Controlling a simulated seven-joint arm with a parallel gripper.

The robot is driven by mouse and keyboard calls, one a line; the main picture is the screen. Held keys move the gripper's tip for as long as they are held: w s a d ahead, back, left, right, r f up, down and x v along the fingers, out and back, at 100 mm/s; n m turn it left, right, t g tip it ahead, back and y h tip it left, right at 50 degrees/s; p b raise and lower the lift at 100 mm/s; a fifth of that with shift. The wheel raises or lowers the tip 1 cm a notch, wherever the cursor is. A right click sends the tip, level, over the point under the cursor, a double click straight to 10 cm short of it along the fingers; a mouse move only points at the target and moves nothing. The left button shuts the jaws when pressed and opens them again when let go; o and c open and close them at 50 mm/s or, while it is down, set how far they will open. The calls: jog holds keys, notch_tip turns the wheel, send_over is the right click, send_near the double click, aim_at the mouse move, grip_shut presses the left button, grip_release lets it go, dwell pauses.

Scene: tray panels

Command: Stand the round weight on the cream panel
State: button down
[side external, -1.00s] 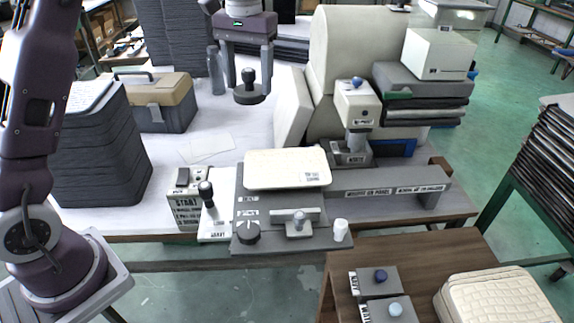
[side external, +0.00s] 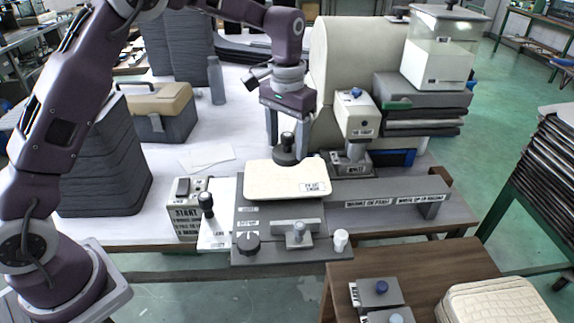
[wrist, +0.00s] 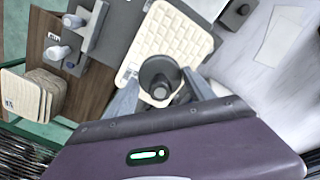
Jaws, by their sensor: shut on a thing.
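The cream panel (side external: 270,184) lies flat on a grey fixture in the middle of the table. It shows a grid of raised squares in the wrist view (wrist: 182,30). The round weight (side external: 284,158) is a dark disc with an upright black knob. My gripper (side external: 288,150) is shut on the weight, one finger on each side, at the panel's far edge. In the wrist view the weight (wrist: 160,73) overlaps one end of the panel between my fingers. I cannot tell whether its underside touches the panel.
A small white-headed machine (side external: 357,118) stands close to the right of my gripper. A START box (side external: 188,212) and a black-knobbed lever (side external: 206,203) are to the left. A clamp bar (side external: 295,227) and dial (side external: 248,242) lie in front.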

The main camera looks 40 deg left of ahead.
aim_at(287, 151)
notch_tip(287, 151, down, 5)
jog(key=shift+f, duration=0.1)
dwell(0.3)
jog(key=shift+c, duration=1.8)
grip_release()
jog(key=shift+f, duration=0.1)
notch_tip(287, 151, up, 12)
jog(key=shift+s+r, duration=0.1)
jog(key=shift+r, duration=0.15)
